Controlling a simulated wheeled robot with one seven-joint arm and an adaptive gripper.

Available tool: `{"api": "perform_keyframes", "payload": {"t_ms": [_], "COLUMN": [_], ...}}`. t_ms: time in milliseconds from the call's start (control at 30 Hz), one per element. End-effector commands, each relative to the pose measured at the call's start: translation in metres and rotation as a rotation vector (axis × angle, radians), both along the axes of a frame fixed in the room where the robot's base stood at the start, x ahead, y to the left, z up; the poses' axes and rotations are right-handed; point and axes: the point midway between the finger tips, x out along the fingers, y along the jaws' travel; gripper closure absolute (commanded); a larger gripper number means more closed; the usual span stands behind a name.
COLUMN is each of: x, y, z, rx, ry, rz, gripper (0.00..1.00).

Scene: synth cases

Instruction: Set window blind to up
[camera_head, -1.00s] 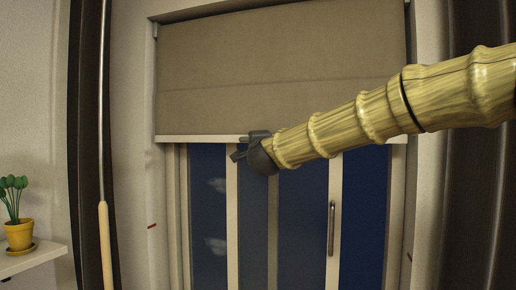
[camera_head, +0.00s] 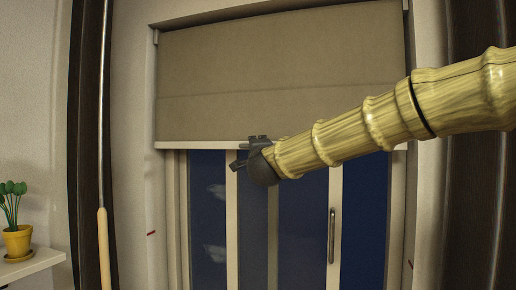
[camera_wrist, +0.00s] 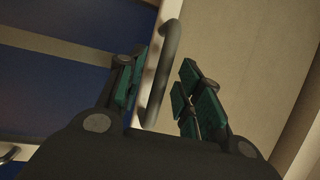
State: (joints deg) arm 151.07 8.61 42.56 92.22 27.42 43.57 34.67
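The window blind (camera_head: 280,75) is a beige fabric shade covering the upper part of the window. Its pale bottom rail (camera_head: 200,145) hangs partway down, with dark glass below. My gripper (camera_head: 248,155) is at the rail, left of its middle. In the wrist view, my gripper (camera_wrist: 157,88) is open, with green-padded fingers apart. A grey curved handle (camera_wrist: 168,62) on the rail shows between the fingers; I cannot tell whether either finger touches it. The blind fabric fills the right of the wrist view (camera_wrist: 235,45). In the head view my gripper hides the handle.
The window (camera_head: 300,225) below has pale frames and a vertical metal handle (camera_head: 332,235). A potted plant (camera_head: 17,238) stands on a white shelf (camera_head: 35,262) at left. A long rod with a wooden grip (camera_head: 104,245) hangs left of the window. Dark curtains flank it.

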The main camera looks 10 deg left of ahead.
Motion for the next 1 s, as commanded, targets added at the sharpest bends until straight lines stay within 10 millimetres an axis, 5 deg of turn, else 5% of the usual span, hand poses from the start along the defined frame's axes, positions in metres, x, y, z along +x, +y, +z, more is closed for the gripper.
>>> {"api": "perform_keyframes", "payload": {"t_ms": [500,1000], "x": [-0.084,-0.097], "y": [-0.017,-0.019], "z": [-0.013,-0.016], "rx": [0.0,0.0], "ry": [-0.001,-0.001], "rz": [-0.001,-0.001], "gripper": [0.65,0.65]}}
